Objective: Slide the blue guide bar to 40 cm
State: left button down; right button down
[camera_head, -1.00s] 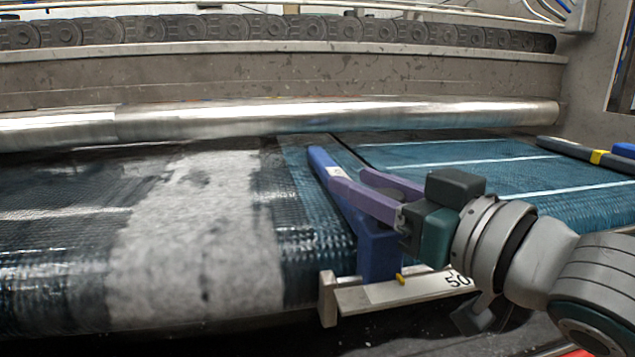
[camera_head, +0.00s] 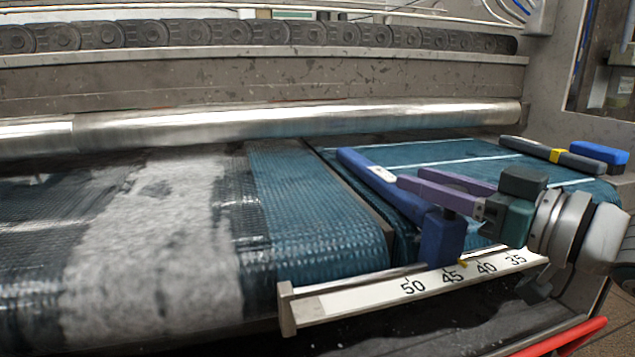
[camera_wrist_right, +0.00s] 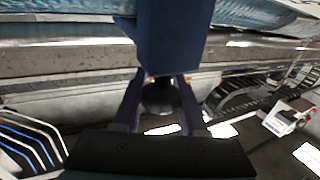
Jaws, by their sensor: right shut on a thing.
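The blue guide bar (camera_head: 365,170) slopes over the blue belt, with its upright block (camera_head: 442,240) at the scale. A small yellow pointer (camera_head: 462,262) at the block's foot stands between the 45 and 40 marks, nearer 45. The white scale (camera_head: 350,297) reads 50, 45, 40, 35 from left to right. My left gripper is out of view.
A wet grey-white patch (camera_head: 150,235) lies on the dark rug at left. A metal roller (camera_head: 300,118) crosses behind. A dark bar with a yellow band (camera_head: 555,156) and a blue block (camera_head: 600,154) sit at right. A red rail (camera_head: 565,340) is at lower right.

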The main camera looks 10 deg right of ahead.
jog(key=shift+d, duration=1.25)
jog(key=shift+c, duration=2.3)
grip_release()
jog(key=shift+a, duration=0.1)
jog(key=p+v, duration=0.2)
jog(key=v, duration=0.8)
